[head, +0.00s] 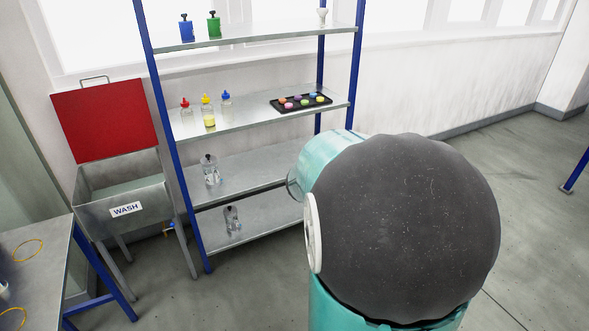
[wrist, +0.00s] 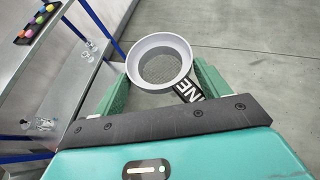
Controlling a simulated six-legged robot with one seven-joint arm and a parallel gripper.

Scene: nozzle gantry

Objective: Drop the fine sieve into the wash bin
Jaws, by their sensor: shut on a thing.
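In the wrist view my gripper (wrist: 160,92) is shut on the fine sieve (wrist: 159,42), a round grey ring with mesh inside and a black tag with partly visible white letters "NE". The sieve sits between the two green fingers. In the head view the gripper and sieve do not show; my arm covers the right middle. The wash bin (head: 126,209) is a grey metal trough on legs at the left, labelled "WASH". Its red lid (head: 105,120) stands raised at the back, so the bin is open. The gripper's distance from the bin cannot be told.
A blue-framed shelf (head: 240,176) stands right of the bin, holding bottles and a black tray (head: 301,103) with coloured pieces. A metal table (head: 38,262) with yellow rings is at the lower left, close to the bin. The floor (head: 200,295) in front of the shelf is clear.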

